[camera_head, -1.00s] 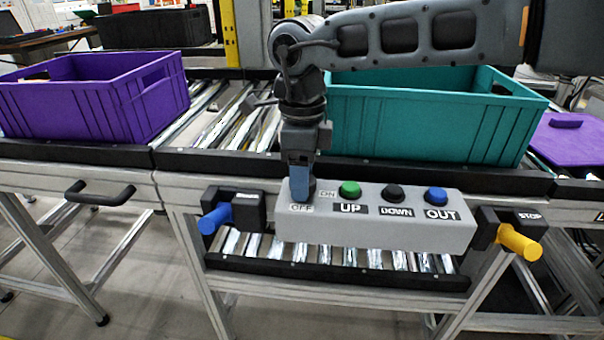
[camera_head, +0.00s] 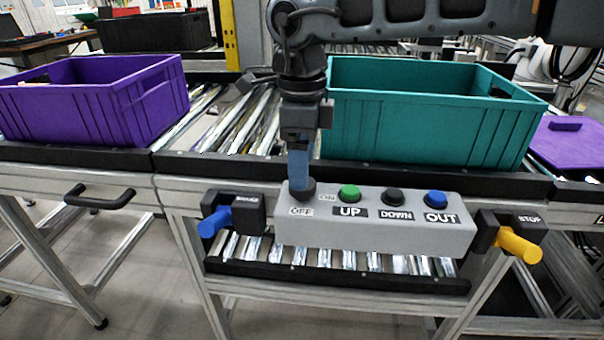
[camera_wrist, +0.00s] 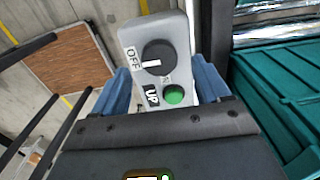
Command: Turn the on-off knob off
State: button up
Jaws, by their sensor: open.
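The grey control box (camera_head: 380,232) carries a round black on-off knob (camera_head: 302,190) at its left end, beside the OFF and ON labels. In the wrist view the knob (camera_wrist: 158,57) shows a white pointer line on the side towards the OFF label (camera_wrist: 132,58). My gripper (camera_head: 300,175) points down over the knob, with its blue fingers just above or behind it. The wrist view shows my gripper (camera_wrist: 163,80) open, one finger on each side of the box end, with nothing between them held. Exact finger clearance from the knob cannot be told.
Green (camera_head: 349,192), black (camera_head: 394,194) and blue (camera_head: 436,196) buttons sit right of the knob. A blue handle (camera_head: 214,221) and a yellow handle (camera_head: 519,244) flank the box. A purple crate (camera_head: 105,112) and a teal crate (camera_head: 425,125) stand on the conveyor behind.

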jog(key=shift+r, duration=1.95)
